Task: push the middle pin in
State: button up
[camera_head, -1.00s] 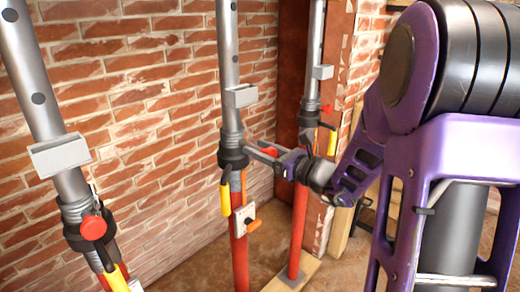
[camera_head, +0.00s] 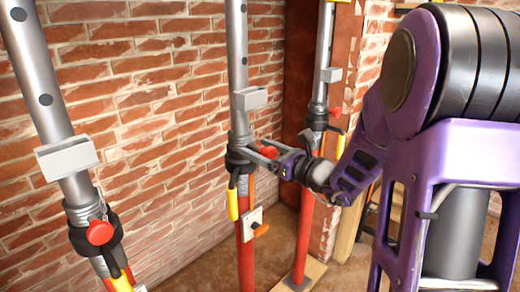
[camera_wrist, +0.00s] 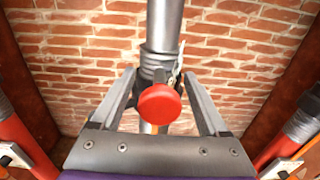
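The middle post (camera_head: 237,60) is a grey tube over a red lower tube, with a black collar (camera_head: 239,155). The middle pin (camera_wrist: 160,104) has a round red head and sits at the collar in the wrist view. In the head view its red head (camera_head: 268,151) shows partly behind the gripper. My gripper (camera_wrist: 158,78) is open, with one finger on each side of the pin and gaps between them and the red head. In the head view my gripper (camera_head: 260,152) is at the collar from the right. The pin's shaft is mostly hidden.
A left post (camera_head: 40,90) with a red pin (camera_head: 99,232) and a right post (camera_head: 323,60) stand on either side. A yellow handle (camera_head: 233,204) hangs below the middle collar. A brick wall (camera_head: 150,120) is close behind. A wooden board (camera_head: 312,272) lies under the right post.

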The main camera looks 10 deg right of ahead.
jog(key=p+v, duration=0.1)
jog(key=v, duration=1.6)
jog(key=shift+s+d, duration=0.15)
